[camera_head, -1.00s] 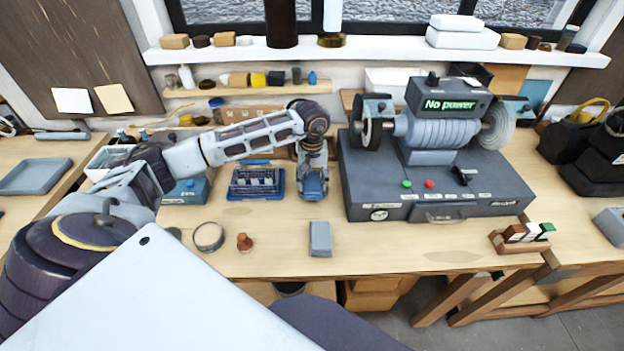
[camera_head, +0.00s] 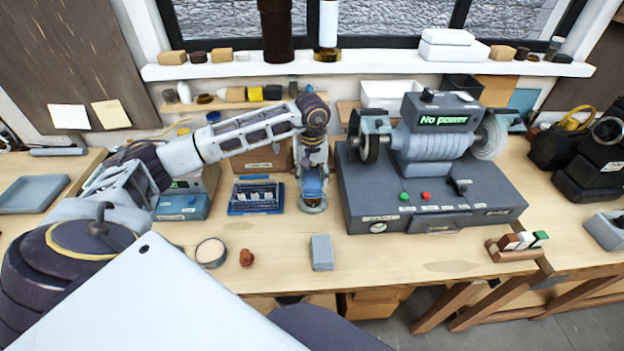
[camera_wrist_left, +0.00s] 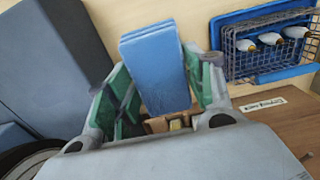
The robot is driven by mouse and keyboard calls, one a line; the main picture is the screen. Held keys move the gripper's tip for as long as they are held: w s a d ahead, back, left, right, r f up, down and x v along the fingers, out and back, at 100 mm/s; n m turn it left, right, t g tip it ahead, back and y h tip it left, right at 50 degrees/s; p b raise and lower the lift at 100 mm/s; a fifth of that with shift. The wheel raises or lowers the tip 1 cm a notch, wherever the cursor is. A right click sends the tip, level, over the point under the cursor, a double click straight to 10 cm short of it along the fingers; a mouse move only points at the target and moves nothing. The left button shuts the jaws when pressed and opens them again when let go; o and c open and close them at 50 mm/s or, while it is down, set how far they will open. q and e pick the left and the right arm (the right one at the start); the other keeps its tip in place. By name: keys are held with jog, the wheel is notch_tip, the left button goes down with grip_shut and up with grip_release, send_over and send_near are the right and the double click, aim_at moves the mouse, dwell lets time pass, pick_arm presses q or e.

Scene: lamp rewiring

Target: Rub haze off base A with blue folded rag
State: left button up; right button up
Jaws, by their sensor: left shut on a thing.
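My left gripper (camera_head: 313,183) is at the back middle of the bench, between the blue tray and the grey machine. It is shut on the blue folded rag (camera_wrist_left: 155,65), which stands out between the green finger pads in the left wrist view. The rag (camera_head: 312,188) also shows as a small blue patch in the head view. A round grey rim (camera_head: 313,207) shows just below the rag. I cannot tell whether this is base A, or whether the rag touches it. My right gripper is not in view.
The blue tray with a wire basket (camera_head: 256,197) stands close left of my left gripper. The grey machine (camera_head: 430,195), reading "No power", stands close right. A grey block (camera_head: 321,253), a brown knob (camera_head: 246,258) and a round tin (camera_head: 211,252) lie in front.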

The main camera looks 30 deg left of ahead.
pick_arm(q)
jog(key=shift+r, duration=0.45)
jog(key=shift+s+d+r+p, duration=0.45)
jog(key=shift+s+d+r, duration=0.1)
jog(key=shift+s+r, duration=0.2)
jog(key=s+d+r, duration=0.1)
jog(key=s+d+r+p, duration=0.1)
jog(key=s+r, duration=0.1)
jog(key=shift+s+d+r, duration=0.2)
jog(key=shift+d+r, duration=0.05)
dwell(0.3)
jog(key=shift+w, duration=0.1)
dwell(0.5)
